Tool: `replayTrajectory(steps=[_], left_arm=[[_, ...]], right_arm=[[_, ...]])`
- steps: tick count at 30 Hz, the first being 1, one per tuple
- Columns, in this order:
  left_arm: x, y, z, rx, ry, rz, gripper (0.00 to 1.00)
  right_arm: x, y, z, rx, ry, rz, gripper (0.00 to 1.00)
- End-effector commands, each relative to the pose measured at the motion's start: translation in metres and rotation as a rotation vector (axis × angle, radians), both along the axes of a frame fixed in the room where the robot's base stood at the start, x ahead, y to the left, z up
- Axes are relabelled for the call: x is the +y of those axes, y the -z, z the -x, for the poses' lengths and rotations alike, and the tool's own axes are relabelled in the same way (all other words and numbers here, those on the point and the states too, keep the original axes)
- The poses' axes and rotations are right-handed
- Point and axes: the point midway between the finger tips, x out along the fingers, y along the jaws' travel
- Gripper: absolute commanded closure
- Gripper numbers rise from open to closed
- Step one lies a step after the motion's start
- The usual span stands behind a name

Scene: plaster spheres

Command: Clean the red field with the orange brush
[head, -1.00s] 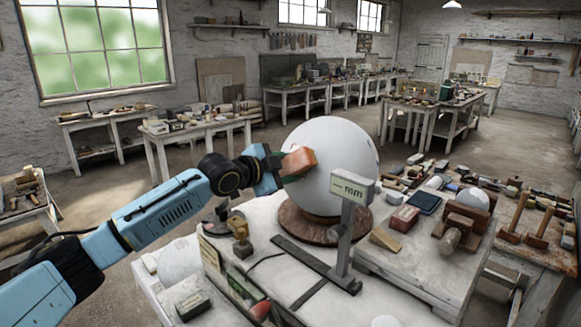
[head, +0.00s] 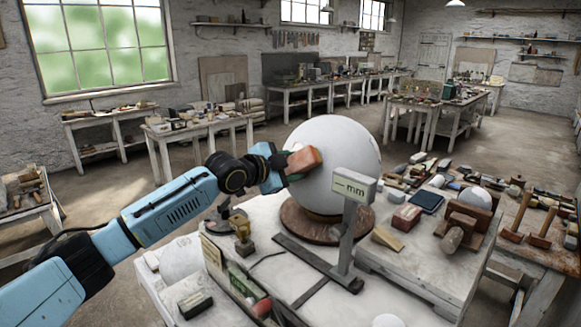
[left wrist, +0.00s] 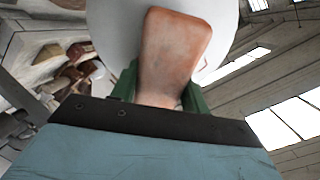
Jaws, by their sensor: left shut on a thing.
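The orange brush (head: 305,162) is a rounded orange-brown block, held at the left side of the big white plaster sphere (head: 343,160). My left gripper (head: 286,168) is shut on it. In the left wrist view the brush (left wrist: 174,50) stands out between the green fingers, with the sphere (left wrist: 112,25) close behind it. The brush appears to be against the sphere; exact contact cannot be told. I see no clear red field on the visible side of the sphere; the brush hides part of the surface. My right gripper is not in view.
The sphere rests on a round brown base (head: 305,228) on the pale worktable. A grey post with a "mm" sign (head: 354,186) stands close in front of it. A small brass-coloured tool (head: 242,238) stands left of the base. Blocks and mallets crowd the right side.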

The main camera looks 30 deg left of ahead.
Motion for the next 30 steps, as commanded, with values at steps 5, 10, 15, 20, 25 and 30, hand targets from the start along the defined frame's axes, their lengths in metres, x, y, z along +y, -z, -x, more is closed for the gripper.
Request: replayTrajectory(steps=[5, 10, 15, 20, 25, 30], left_arm=[[-0.001, 0.001, -0.004, 0.0, 0.0, 0.002, 0.8], [0.001, 0.002, -0.003, 0.0, 0.0, 0.001, 0.8], [0.008, 0.007, -0.002, 0.0, 0.0, 0.0, 0.8], [0.012, 0.011, -0.002, 0.0, 0.0, 0.0, 0.8], [0.017, 0.014, -0.003, 0.0, -0.001, 0.001, 0.8], [0.016, 0.014, -0.003, -0.001, 0.0, 0.0, 0.8]], right_arm=[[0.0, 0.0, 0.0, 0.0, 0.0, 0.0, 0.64], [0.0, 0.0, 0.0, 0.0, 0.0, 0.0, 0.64], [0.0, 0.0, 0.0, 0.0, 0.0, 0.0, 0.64], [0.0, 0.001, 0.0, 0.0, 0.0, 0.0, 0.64], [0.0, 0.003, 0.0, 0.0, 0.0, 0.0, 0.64], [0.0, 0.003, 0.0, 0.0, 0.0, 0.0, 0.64]])
